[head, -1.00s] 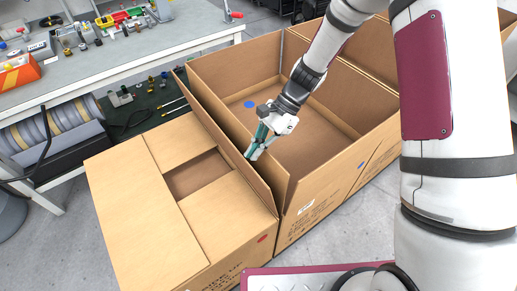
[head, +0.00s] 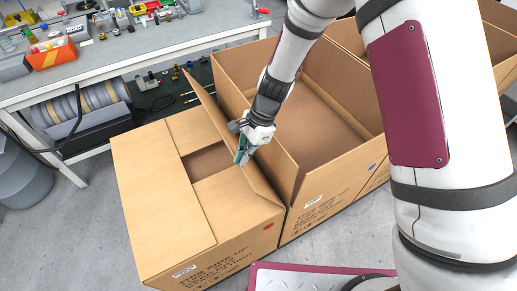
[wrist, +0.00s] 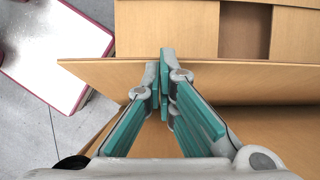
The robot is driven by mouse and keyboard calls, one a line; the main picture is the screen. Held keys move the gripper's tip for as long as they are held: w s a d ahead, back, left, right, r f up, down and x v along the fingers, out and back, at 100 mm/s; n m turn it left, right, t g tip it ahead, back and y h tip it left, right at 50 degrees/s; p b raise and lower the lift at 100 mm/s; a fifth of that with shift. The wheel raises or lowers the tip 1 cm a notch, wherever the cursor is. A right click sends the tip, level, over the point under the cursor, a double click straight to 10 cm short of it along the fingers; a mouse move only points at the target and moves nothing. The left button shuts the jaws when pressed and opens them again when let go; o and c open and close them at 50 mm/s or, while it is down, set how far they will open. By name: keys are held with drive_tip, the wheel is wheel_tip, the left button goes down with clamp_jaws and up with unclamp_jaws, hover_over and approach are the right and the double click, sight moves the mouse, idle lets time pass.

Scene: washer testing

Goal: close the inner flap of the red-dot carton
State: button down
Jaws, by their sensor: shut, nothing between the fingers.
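In the wrist view this flap (wrist: 100,72) crosses beneath the fingertips. My gripper (head: 243,155) is shut and empty, its tips at the flap's upper edge; exact contact is hard to tell.
An open carton with a blue dot (head: 318,207) stands close on the right, its raised flap beside the inner flap. A workbench (head: 150,58) with parts and tools lies behind.

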drive_tip(key=s+a+f+t+h+p, duration=0.35)
drive_tip(key=s+a+f, duration=0.25)
drive_tip(key=a, duration=0.2)
drive_tip(key=b, duration=0.4)
approach(203, 217)
drive_tip(key=shift+g+h, duration=0.35)
drive_tip(key=f, duration=0.2)
drive_tip(key=w+f, duration=0.1)
drive_tip(key=f, duration=0.2)
drive_tip(key=shift+w+d+f, duration=0.1)
drive_tip(key=shift+f, duration=0.1)
drive_tip(key=shift+f+b, duration=0.35)
drive_tip(key=shift+f, duration=0.4)
drive_tip(key=shift+r, duration=0.1)
